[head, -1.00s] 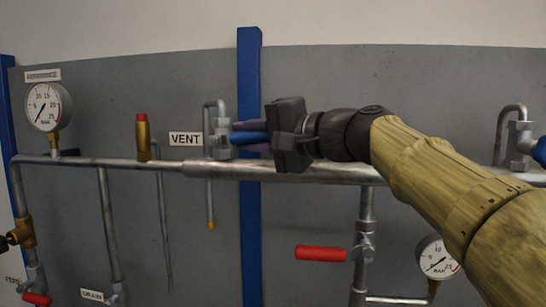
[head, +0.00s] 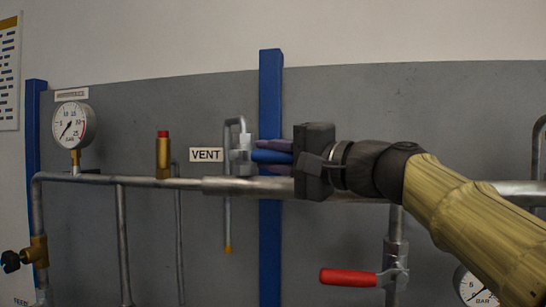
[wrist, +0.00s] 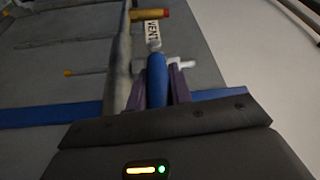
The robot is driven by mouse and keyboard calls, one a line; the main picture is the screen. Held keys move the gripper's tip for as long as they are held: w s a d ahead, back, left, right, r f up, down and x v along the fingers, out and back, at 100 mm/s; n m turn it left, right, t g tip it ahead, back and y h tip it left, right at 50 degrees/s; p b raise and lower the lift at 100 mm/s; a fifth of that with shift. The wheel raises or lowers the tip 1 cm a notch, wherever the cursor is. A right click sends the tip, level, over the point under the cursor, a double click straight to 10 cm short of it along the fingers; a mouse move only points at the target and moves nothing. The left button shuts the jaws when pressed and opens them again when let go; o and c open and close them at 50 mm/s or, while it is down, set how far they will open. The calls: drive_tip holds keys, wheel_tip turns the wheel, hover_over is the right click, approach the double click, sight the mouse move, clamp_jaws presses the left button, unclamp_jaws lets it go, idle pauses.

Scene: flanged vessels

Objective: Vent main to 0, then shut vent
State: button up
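The vent valve (head: 241,158) sits on a bent grey tube above the main pipe, beside the VENT label (head: 206,155). Its blue lever (head: 271,156) points right, crosswise to the upright tube. My gripper (head: 274,157) has its purple fingers above and below this lever, with no clear gap in the head view. In the wrist view the lever (wrist: 157,78) lies between the fingers (wrist: 160,88). The pressure gauge (head: 74,126) at the left has its needle at the lower left, near the low end of the scale. The small plate above it is unreadable.
A blue post (head: 271,80) stands behind my gripper. A brass fitting with a red cap (head: 163,155) rises from the main pipe (head: 150,182). A red-handled valve (head: 350,277) is below right, and a brass feed valve (head: 36,252) is lower left.

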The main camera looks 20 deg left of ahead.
drive_tip(key=o, duration=0.4)
drive_tip(key=shift+f, duration=0.1)
drive_tip(key=shift+o, duration=0.2)
drive_tip(key=shift+d, duration=0.15)
drive_tip(key=b+v, duration=0.3)
drive_tip(key=v, duration=1.4)
drive_tip(key=shift+w, duration=0.1)
